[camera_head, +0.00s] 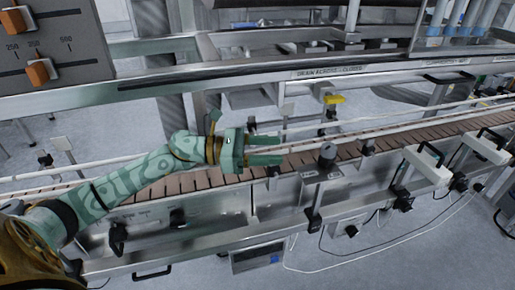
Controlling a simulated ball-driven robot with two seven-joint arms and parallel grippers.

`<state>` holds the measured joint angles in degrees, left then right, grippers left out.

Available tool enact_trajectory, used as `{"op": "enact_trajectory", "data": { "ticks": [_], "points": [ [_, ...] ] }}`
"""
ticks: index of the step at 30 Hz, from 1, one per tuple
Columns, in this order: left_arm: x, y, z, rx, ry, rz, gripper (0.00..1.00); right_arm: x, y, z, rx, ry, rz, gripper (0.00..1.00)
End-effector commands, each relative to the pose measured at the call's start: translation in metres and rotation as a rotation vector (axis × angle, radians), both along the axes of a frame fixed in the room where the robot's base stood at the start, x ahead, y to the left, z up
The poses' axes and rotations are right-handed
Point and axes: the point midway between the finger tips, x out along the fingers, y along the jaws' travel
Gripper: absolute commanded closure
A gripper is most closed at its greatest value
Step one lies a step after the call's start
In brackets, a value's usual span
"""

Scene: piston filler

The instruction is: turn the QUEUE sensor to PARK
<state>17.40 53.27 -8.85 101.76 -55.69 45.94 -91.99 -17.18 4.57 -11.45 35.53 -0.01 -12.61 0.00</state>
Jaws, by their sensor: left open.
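My left gripper (279,150), green, reaches in from the left over the conveyor (190,184). Its two fingers are apart, point right and have nothing between them. My right gripper is not in view.
Two white boxes with black handles (427,163) (482,146) stand along the rail to the right. A yellow handle (334,100) sits behind the conveyor. A grey panel with orange sliders (42,70) is at upper left. A display box (258,258) hangs below the front rail.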

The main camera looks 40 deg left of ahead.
Motion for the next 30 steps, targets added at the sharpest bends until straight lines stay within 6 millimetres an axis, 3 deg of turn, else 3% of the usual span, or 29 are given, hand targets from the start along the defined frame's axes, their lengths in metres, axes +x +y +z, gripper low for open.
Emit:
{"op": "enact_trajectory", "data": {
  "ticks": [7,30],
  "points": [
    [-0.015,0.020,0.000,0.000,0.000,0.000,0.47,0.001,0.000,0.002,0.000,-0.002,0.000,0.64],
    [-0.015,0.021,0.000,-0.001,-0.001,0.000,0.47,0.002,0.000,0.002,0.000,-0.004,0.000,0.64]
  ]
}}
